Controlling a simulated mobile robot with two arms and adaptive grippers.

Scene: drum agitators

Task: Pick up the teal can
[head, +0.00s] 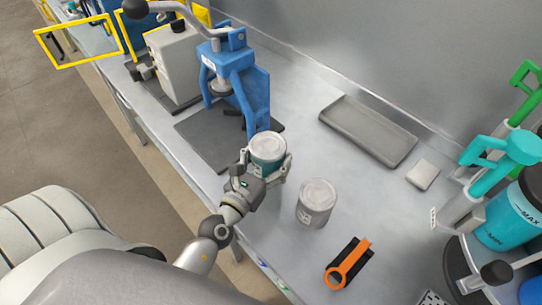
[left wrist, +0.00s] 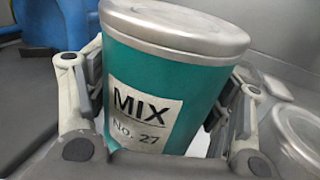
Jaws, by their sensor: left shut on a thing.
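The teal can (head: 267,149) has a silver lid and a white label. In the left wrist view the teal can (left wrist: 190,85) shows the label "MIX No. 27" and stands between the two fingers, tilted in the picture. My left gripper (head: 265,168) is shut around the can's sides. The fingers of the left gripper (left wrist: 160,105) press on it from both sides. I cannot tell whether the can's base touches the table. My right gripper is not in view.
A grey can (head: 314,204) stands just right of the teal can. A blue press (head: 235,75) stands behind on a dark mat (head: 205,138). A grey tray (head: 368,130), a small pale block (head: 423,174) and an orange-handled tool (head: 347,265) lie to the right.

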